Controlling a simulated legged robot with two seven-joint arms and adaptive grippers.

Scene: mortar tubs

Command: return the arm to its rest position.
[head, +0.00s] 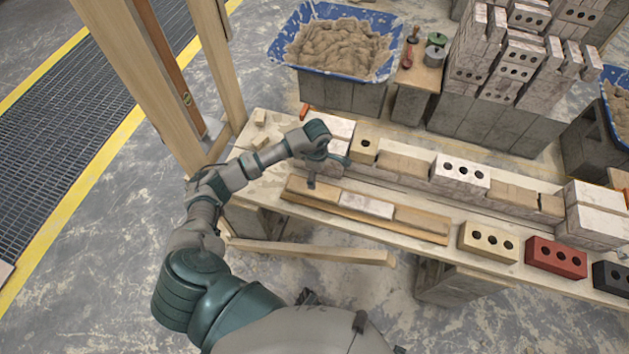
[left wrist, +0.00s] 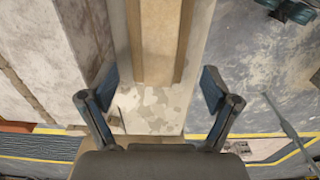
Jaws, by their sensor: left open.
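My left arm comes in from the lower left in the head view and reaches over the left part of the wooden bench (head: 262,178). My left gripper (head: 326,172) is above the left end of a board (head: 300,198) bearing a row of flat pieces. In the left wrist view my left gripper (left wrist: 156,92) has its two fingers wide apart, with nothing between them. A long wooden strip (left wrist: 160,40) lies below and beyond the fingers. My right gripper is not in view.
A low brick course (head: 405,165) runs along the bench behind the board. A cream brick (head: 487,243), a red brick (head: 556,258) and a dark brick (head: 611,277) stand at the right front. A timber frame (head: 150,75) rises near my arm. A blue tub (head: 285,52) stands behind.

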